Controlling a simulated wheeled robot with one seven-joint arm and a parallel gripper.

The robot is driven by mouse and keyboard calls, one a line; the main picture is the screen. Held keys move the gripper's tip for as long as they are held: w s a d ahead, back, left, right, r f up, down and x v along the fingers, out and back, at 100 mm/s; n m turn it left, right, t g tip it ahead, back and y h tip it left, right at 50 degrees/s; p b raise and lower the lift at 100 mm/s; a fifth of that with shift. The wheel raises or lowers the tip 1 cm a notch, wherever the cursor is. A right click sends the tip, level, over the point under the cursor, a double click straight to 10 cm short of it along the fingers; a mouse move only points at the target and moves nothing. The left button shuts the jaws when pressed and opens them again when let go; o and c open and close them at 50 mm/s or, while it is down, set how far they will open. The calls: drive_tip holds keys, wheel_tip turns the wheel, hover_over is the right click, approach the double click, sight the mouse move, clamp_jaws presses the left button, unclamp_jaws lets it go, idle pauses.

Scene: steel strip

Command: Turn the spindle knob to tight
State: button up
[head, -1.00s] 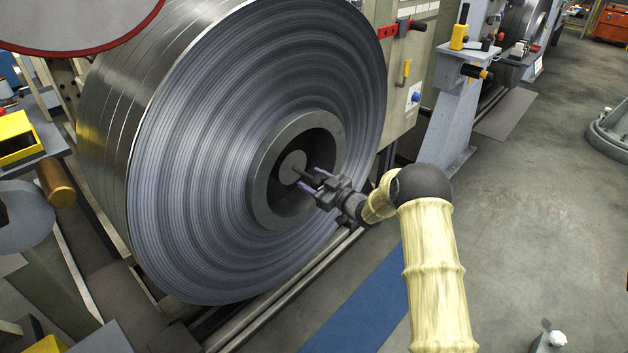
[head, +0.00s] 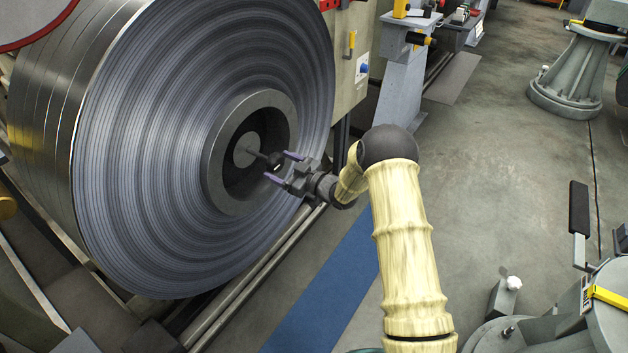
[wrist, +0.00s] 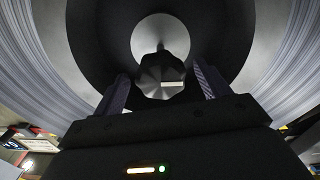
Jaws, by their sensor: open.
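The spindle knob (head: 275,159) is a small dark knob on a thin shaft, standing out from the round grey spindle face (head: 246,149) in the middle of the large steel coil (head: 130,165). In the wrist view the faceted black knob (wrist: 162,76) has a pale mark on its front, lower right of its centre. My gripper (head: 280,168) is open in front of the coil's hub. In the wrist view its two fingers (wrist: 162,90) stand to the left and right of the knob, with gaps showing. I cannot tell how deep the knob sits between them.
A beige cabinet (head: 358,30) and a grey post (head: 402,85) stand right of the coil. A grey machine with a black-handled lever (head: 579,215) is at the lower right. The concrete floor (head: 490,150) between is clear.

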drive_tip(key=v, duration=1.2)
drive_tip(key=shift+s+d+p, duration=0.25)
drive_tip(key=shift+s+p, duration=0.05)
drive_tip(key=shift+p, duration=0.15)
